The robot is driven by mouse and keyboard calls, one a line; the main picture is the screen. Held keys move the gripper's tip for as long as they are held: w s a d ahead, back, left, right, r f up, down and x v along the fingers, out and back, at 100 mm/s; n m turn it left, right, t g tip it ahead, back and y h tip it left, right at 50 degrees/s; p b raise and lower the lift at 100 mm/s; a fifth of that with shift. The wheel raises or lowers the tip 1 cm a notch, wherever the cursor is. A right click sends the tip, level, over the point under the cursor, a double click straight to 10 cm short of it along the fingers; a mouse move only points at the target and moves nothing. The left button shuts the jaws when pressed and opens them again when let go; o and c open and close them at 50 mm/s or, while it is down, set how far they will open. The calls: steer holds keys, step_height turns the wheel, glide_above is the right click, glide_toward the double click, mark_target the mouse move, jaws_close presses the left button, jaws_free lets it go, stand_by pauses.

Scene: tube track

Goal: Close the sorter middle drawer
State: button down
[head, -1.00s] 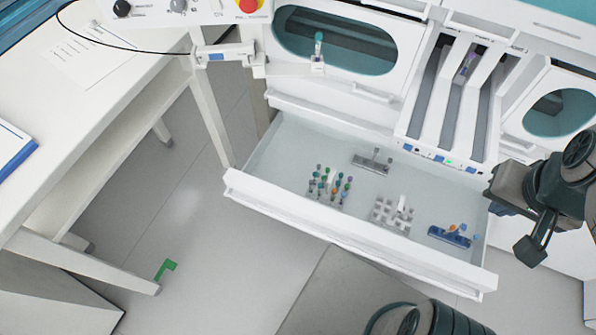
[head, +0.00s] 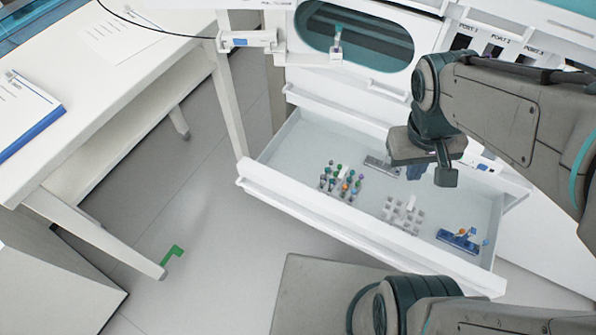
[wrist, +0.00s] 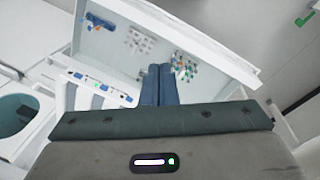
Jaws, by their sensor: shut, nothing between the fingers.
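The sorter drawer is pulled out, its white front panel (head: 340,228) running slantwise across the head view. The panel also shows in the wrist view (wrist: 205,45). Inside the drawer are a rack of coloured tubes (head: 340,183), a pale rack (head: 402,214), a blue rack (head: 460,240) and a grey rack (head: 380,168). My gripper (head: 415,173) is above the back right part of the drawer, away from the front panel. In the wrist view its blue fingers (wrist: 158,84) are together and empty. My arm hides part of the sorter's right side.
The sorter body (head: 350,85) stands behind the drawer, with an oval window above. A white table (head: 110,80) stands to the left. Grey floor is free between the table and the drawer front.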

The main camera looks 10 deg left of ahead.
steer(key=w+a+f+n+t+h+b, duration=0.15)
steer(key=a+f+n+h+b, duration=0.3)
steer(key=f, duration=0.45)
steer(key=w+a+f+n+t+h+b, duration=0.1)
steer(key=w+a+f+n+h+b, duration=0.3)
steer(key=f, duration=0.5)
steer(key=w+a+f+n+t+h+b, duration=0.1)
steer(key=a+f+n+h+b, duration=0.25)
steer(key=f+n, duration=0.45)
steer(key=a+f+n+t+y+b, duration=0.2)
steer(key=a+f+n+t+b, duration=0.6)
steer(key=f, duration=0.7)
steer(key=n+t+y+b, duration=0.1)
steer(key=n+t+y, duration=0.4)
steer(key=y, duration=0.1)
glide_toward(303, 199)
steer(key=b+x, duration=0.1)
steer(key=x, duration=0.6)
steer(key=shift+a+f, duration=0.1)
